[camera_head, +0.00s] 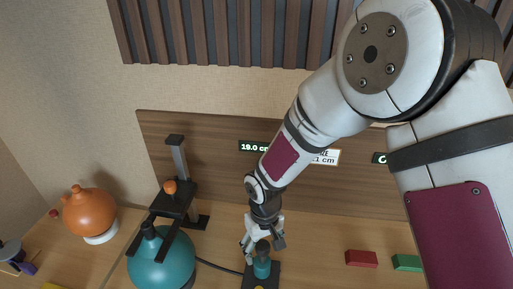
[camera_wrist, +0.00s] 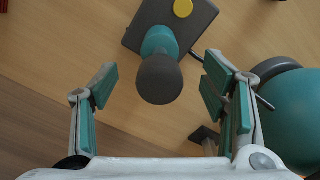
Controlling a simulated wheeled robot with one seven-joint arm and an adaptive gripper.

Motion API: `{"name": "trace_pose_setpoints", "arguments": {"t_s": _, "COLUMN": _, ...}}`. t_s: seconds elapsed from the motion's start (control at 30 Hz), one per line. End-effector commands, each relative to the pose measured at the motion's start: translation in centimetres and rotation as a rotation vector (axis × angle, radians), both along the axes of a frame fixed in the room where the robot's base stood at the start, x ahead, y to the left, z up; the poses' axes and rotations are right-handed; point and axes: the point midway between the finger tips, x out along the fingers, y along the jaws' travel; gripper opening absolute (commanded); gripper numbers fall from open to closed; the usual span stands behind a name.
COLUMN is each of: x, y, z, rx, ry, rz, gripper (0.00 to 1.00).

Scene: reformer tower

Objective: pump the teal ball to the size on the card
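The teal ball (camera_head: 160,265) sits at the lower left in the head view, under a black gauge frame (camera_head: 174,205), and shows at the right edge in the wrist view (camera_wrist: 290,115). The pump has a dark base, a teal body (camera_head: 262,269) and a dark round knob (camera_wrist: 160,78). My gripper (camera_head: 262,241) is over the pump. In the wrist view my gripper (camera_wrist: 160,74) is open, with the knob in line between its fingertips and no finger touching it. A display (camera_head: 254,147) reads 19.0 cm. The white size card (camera_head: 326,157) is partly hidden by my arm; "1 cm" shows.
An orange ball (camera_head: 90,212) rests on a white ring at the left. A red block (camera_head: 361,258) and a green block (camera_head: 406,262) lie to the right. A yellow button (camera_wrist: 183,8) is on the pump base. A black hose (camera_head: 218,267) runs from the pump toward the teal ball.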

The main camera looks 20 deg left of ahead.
Motion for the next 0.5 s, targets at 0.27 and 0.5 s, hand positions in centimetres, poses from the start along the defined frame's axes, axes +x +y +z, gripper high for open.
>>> {"name": "trace_pose_setpoints", "arguments": {"t_s": 0.27, "x": 0.0, "y": 0.0, "z": 0.6, "rx": 0.001, "ry": -0.001, "rz": -0.001, "gripper": 0.67}}
{"name": "trace_pose_setpoints", "arguments": {"t_s": 0.5, "x": -0.1, "y": 0.0, "z": 2.4, "rx": 0.001, "ry": -0.001, "rz": 0.0, "gripper": 0.67}}
